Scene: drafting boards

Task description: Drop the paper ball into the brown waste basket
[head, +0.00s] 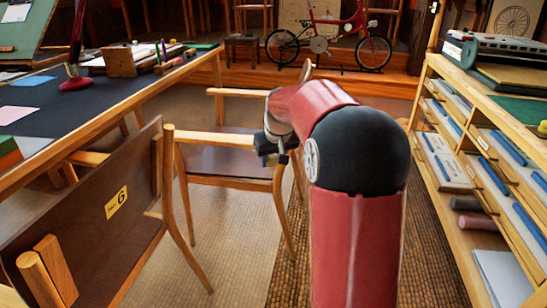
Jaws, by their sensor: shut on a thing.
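My gripper (273,157) shows small and partly hidden at the end of my red and black arm, in the middle of the head view. It points down in front of a wooden chair with a brown seat (222,163). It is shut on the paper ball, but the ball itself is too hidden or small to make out. I see no brown waste basket in this view; my arm covers part of the floor.
A wooden shelf unit (447,72) with rolls and boxes lines the right. A red bicycle (328,38) stands on a wooden platform behind. Woven floor (240,255) is clear between.

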